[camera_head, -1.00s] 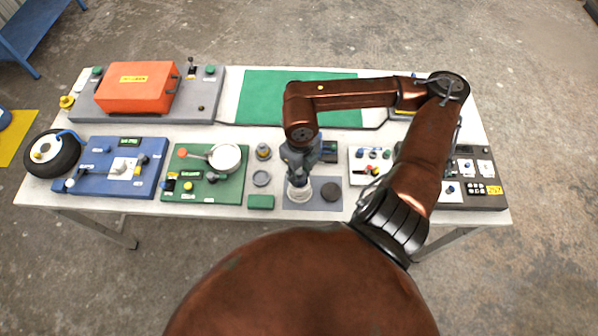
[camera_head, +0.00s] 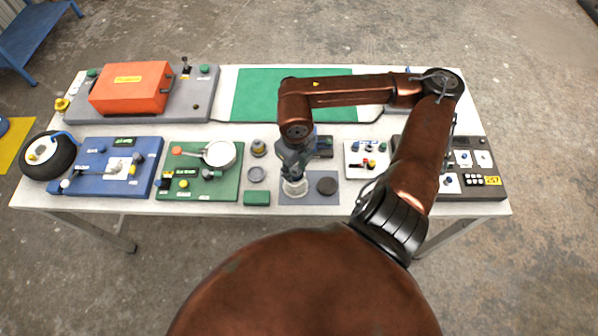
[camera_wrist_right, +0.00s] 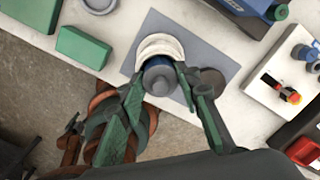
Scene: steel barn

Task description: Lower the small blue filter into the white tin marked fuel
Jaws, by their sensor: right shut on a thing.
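The white tin (camera_head: 294,189) stands on a grey mat close to the front edge of the table; its pale rim also shows in the right wrist view (camera_wrist_right: 160,42). The small blue filter (camera_wrist_right: 158,78) is a blue-grey round piece between the fingers of my right gripper (camera_wrist_right: 161,88). My right gripper (camera_head: 293,177) is shut on it, pointing down at the tin. In the wrist view the filter overlaps the tin's near side; I cannot tell how far it is inside. The fuel marking is not readable. My left gripper is not in view.
A dark round disc (camera_head: 327,186) lies right of the tin on the grey mat (camera_head: 320,200). A green block (camera_head: 257,198) and a small grey ring (camera_head: 256,174) are to the left. A white switch panel (camera_head: 354,170) stands to the right.

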